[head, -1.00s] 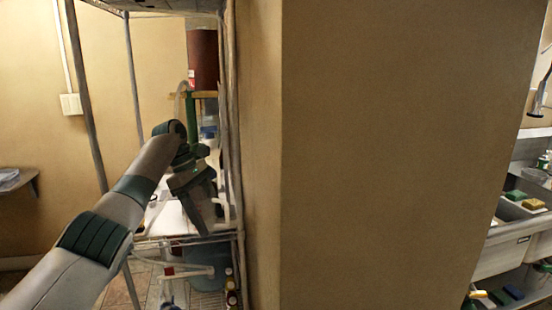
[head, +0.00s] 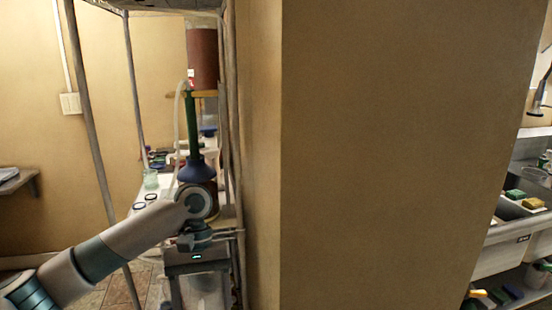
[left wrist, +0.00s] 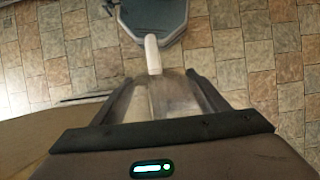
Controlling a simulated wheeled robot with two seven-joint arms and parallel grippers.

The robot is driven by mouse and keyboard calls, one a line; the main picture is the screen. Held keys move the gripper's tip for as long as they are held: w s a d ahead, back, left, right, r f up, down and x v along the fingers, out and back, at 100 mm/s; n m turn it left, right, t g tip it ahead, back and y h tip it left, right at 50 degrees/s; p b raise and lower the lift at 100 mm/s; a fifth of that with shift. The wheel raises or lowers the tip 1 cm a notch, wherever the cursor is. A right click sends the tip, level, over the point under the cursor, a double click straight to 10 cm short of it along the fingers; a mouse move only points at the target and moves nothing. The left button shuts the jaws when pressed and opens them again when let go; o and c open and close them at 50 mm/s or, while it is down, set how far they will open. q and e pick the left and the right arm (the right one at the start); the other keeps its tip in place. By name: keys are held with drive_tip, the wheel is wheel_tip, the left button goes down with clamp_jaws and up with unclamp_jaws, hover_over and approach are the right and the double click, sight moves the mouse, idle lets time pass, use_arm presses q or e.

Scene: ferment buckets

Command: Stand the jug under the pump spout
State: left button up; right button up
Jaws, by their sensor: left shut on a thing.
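My left gripper (head: 201,284) points down in front of the wire rack, low in the head view. It is shut on a clear, see-through vessel, which looks like the jug (head: 204,298); its lower part is cut off by the picture's edge. In the left wrist view the jug (left wrist: 168,100) shows between the two dark fingers, above the tiled floor. A green upright column (head: 192,127) with a dark blue flared base (head: 196,170) stands on the rack beyond my arm; it looks like the pump. I cannot make out its spout. My right gripper is in neither view.
A dark red-brown bucket (head: 202,58) sits above the column on a yellowish board (head: 180,96). A pale hose (head: 178,125) runs down beside it. Rack posts (head: 91,125) and a wide tan wall (head: 400,150) flank the rack. A sink (head: 508,240) is at the right.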

use_arm(q)
drive_tip(key=s+a+f+m, duration=0.1)
drive_tip(key=s+a, duration=0.1)
drive_tip(key=s, duration=0.3)
drive_tip(key=s+a+f+m+y, duration=0.1)
drive_tip(key=s+a+f, duration=0.1)
drive_tip(key=s+a, duration=0.1)
drive_tip(key=shift+s+a+m, duration=0.25)
drive_tip(key=shift+s+m, duration=0.05)
drive_tip(key=shift+s, duration=0.55)
idle(0.6)
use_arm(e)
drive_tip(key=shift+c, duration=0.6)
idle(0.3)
